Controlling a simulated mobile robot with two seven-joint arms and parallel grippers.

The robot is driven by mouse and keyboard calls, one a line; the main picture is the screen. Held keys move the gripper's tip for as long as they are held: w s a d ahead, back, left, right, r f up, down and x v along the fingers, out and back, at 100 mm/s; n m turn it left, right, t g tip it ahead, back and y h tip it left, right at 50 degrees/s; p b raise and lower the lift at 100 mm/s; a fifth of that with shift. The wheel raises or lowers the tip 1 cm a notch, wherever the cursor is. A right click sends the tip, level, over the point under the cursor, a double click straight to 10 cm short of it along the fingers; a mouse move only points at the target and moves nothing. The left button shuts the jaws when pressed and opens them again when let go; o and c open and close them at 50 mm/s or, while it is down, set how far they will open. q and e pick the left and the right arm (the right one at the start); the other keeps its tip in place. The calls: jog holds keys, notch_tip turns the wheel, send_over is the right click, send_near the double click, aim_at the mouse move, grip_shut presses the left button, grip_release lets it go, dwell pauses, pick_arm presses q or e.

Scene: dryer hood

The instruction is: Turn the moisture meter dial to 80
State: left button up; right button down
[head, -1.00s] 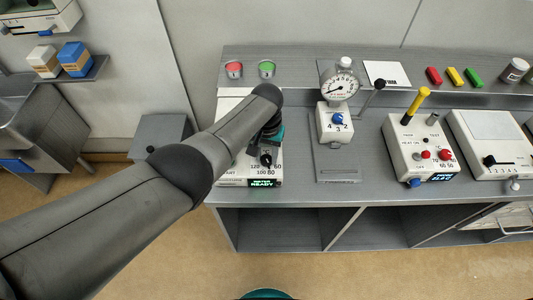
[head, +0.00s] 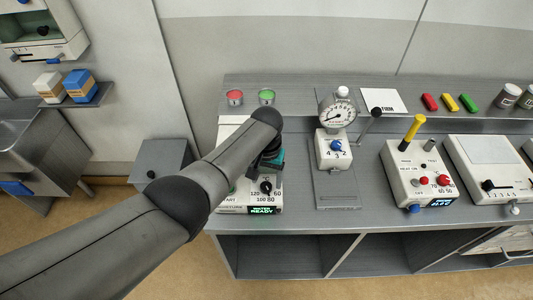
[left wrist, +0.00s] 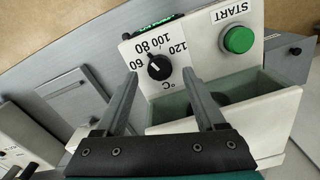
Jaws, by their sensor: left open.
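The moisture meter (head: 233,209) is a white box at the left end of the bench, partly hidden behind my left arm. Its green-lit display (head: 262,210) faces the front. Its black dial (head: 266,188) has a scale of 60, 80, 100 and 120; the dial also shows in the left wrist view (left wrist: 159,67). I cannot read its pointer surely. My left gripper (left wrist: 160,78) is open, its two fingers apart on either side of the dial's near side, with nothing between them. In the head view the gripper (head: 270,168) is mostly hidden by the arm. My right gripper is not in view.
A green START button (left wrist: 238,39) and an open chamber (left wrist: 230,105) lie beside the dial. A gauge stand (head: 337,115) is to the right, then a box with a yellow lever (head: 414,127).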

aim_at(266, 185)
pick_arm(q)
notch_tip(266, 185, up, 13)
jog(key=p, duration=0.1)
jog(key=shift+r, duration=0.15)
dwell(0.6)
jog(key=s+a+f+t+h, duration=0.1)
jog(key=s+a+f, duration=0.25)
jog(key=s, duration=0.25)
jog(key=s+a+f+h, duration=0.1)
jog(key=s+a+f, duration=0.1)
jog(key=s+f, duration=0.3)
jog(key=s+a+r+n+t+y, duration=0.1)
jog(key=s+a+r+t+y, duration=0.3)
jog(key=s+a, duration=0.85)
jog(key=s+d+f+g+h+b, duration=0.15)
jog(key=f+b, duration=0.45)
jog(key=f, duration=1.1)
jog(key=s+f+g+h+b, duration=0.15)
jog(key=f+b, duration=0.45)
jog(key=f, duration=1.1)
jog(key=s+a+f+b, duration=0.1)
jog(key=s+f+b, duration=0.4)
jog(key=s+f, duration=0.3)
jog(key=s+a+f+g+y+b, duration=0.1)
jog(key=s+f+b, duration=0.5)
jog(key=f, duration=1)
jog(key=shift+s+a+f, duration=0.2)
jog(key=shift+s+f, duration=0.05)
jog(key=shift+s, duration=0.75)
